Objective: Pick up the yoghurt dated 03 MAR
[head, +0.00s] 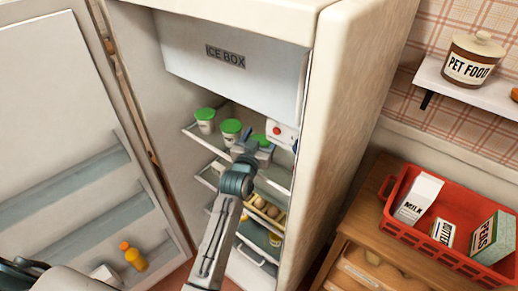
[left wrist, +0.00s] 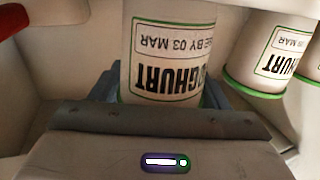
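The yoghurt pot reading 03 MAR (left wrist: 165,45) appears upside down in the left wrist view, between the two fingers of my left gripper (left wrist: 162,85). The fingers lie close along both sides; whether they press on it is unclear. In the head view my left gripper (head: 252,150) is at the upper fridge shelf, partly covering a green-lidded pot (head: 258,138). Two more green-lidded pots, (head: 205,120) and (head: 230,130), stand left of it. The left wrist view shows a neighbouring yoghurt pot (left wrist: 270,55), its date seeming to read 05 MAR. My right gripper is out of view.
The ice box (head: 235,65) is above the shelf. A white item with a red spot (head: 281,133) stands to the right of the pots. Lower shelves hold eggs (head: 265,207). The fridge door (head: 70,110) is open at left. A red crate (head: 440,250) stands outside at right.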

